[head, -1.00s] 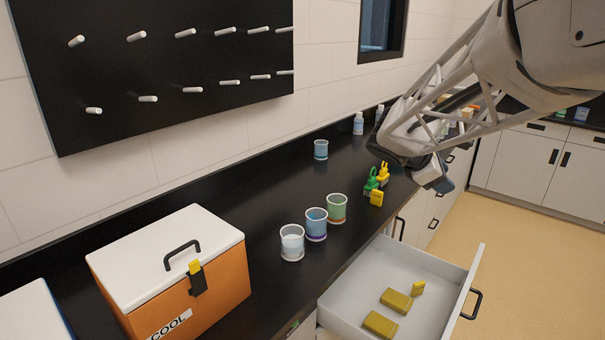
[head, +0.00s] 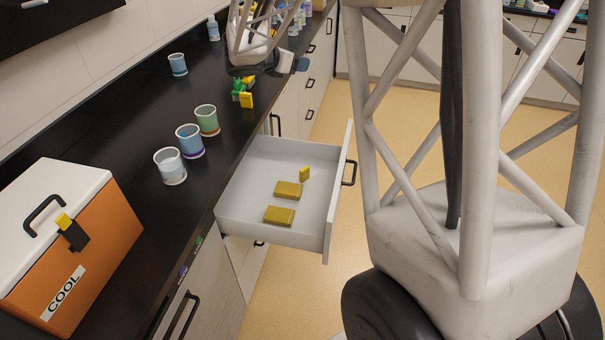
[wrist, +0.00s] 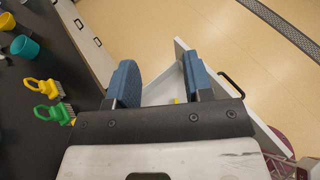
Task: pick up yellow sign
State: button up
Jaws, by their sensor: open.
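Several small yellow things show, and I cannot tell which one is the sign. A small upright yellow block (head: 246,100) stands at the counter edge in front of the brushes. A similar small yellow piece (head: 304,174) stands in the open drawer (head: 328,208), beside two flat yellow boxes (head: 288,190). My gripper (head: 296,64) is above the counter's front edge near the brushes. In the wrist view its blue fingers (wrist: 160,72) are apart with nothing held between them. A bit of yellow (wrist: 177,101) shows low between them, over the drawer.
A green brush (wrist: 44,114) and a yellow brush (wrist: 40,87) lie on the black counter. Three beakers (head: 189,141) stand nearer, with another blue one (head: 178,64) behind. An orange cooler (head: 100,225) is at left.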

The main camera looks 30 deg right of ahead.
aim_at(304, 169)
notch_tip(304, 169, down, 41)
jog(key=shift+f, duration=0.15)
jog(key=shift+d, duration=0.1)
jog(key=shift+x, duration=2.4)
grip_shut()
